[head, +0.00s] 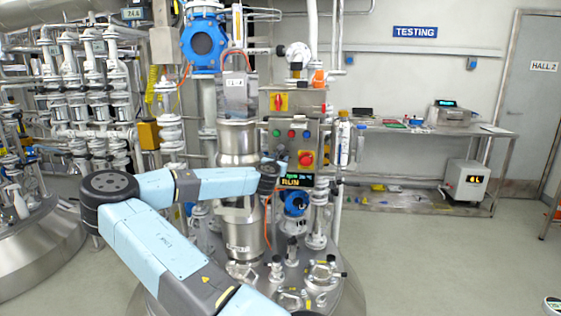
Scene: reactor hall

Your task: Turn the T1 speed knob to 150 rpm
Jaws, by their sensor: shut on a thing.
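The control box (290,142) of the steel vessel carries several buttons, a red emergency stop (306,158) and a lit display (297,181). The display shows "RUN" in amber; its smaller upper line is too small to read. My gripper (281,162) is at the lower left of the box face, left of the emergency stop and just above the display. It is small here and partly hidden by my dark wrist. It is shut at the place of the T1 speed knob, which is itself hidden behind the gripper and wrist.
A red rotary switch on a yellow plate (279,102) sits above the box. A steel column (238,145) stands close left, and a blue-flanged valve (295,203) is below the display. Bottles (343,141) hang at the right. Open floor lies further right.

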